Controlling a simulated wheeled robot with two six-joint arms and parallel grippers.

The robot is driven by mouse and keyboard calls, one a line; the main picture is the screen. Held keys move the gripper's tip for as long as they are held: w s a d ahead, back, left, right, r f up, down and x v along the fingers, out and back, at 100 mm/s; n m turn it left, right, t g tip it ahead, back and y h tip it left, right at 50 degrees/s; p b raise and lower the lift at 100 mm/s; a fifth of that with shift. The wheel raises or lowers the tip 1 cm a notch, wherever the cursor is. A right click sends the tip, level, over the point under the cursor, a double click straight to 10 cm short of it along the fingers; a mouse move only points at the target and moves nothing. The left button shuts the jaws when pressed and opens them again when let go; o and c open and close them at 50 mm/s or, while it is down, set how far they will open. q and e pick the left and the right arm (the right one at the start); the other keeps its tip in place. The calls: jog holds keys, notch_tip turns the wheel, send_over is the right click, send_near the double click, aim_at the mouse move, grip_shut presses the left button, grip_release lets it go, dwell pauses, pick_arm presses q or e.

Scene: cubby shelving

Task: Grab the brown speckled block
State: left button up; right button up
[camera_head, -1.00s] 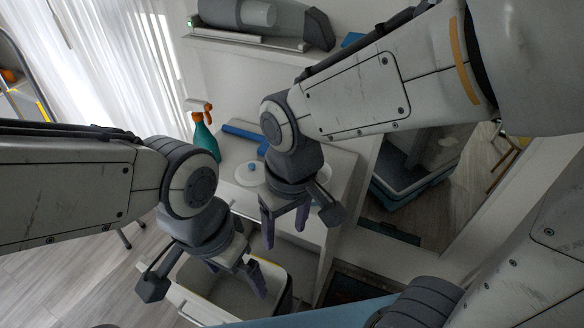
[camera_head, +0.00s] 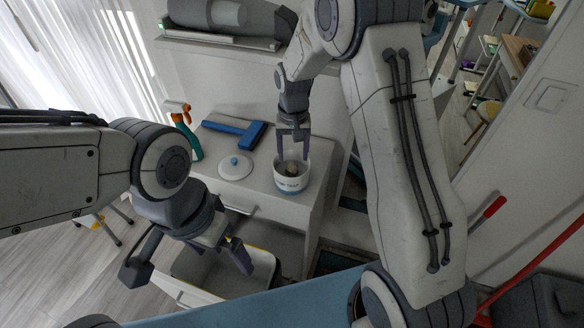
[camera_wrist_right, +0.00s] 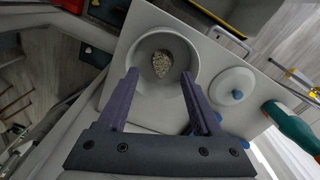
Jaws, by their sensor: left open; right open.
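The brown speckled block (camera_wrist_right: 162,63) lies inside a round white pot (camera_wrist_right: 194,50) in the right wrist view. In the head view the block (camera_head: 292,168) shows small inside the pot (camera_head: 291,186), which stands on the white cabinet top. My right gripper (camera_head: 293,154) is open and points down over the pot. In the right wrist view its fingers (camera_wrist_right: 160,75) straddle the block's line, with nothing between them; I cannot tell how deep the tips are. My left gripper (camera_head: 218,252) is open and empty, low at the left above the drawer.
A white lid with a blue knob (camera_head: 235,166) lies left of the pot. A blue tool (camera_head: 236,130) lies behind it, and a green spray bottle with an orange head (camera_head: 188,140) stands at the cabinet's left. An open drawer (camera_head: 264,262) is below.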

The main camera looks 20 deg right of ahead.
aim_at(292, 167)
jog(key=shift+f, duration=0.45)
notch_tip(292, 167, down, 4)
jog(key=shift+w+a+f+p, duration=0.15)
jog(key=shift+p, duration=0.65)
grip_shut()
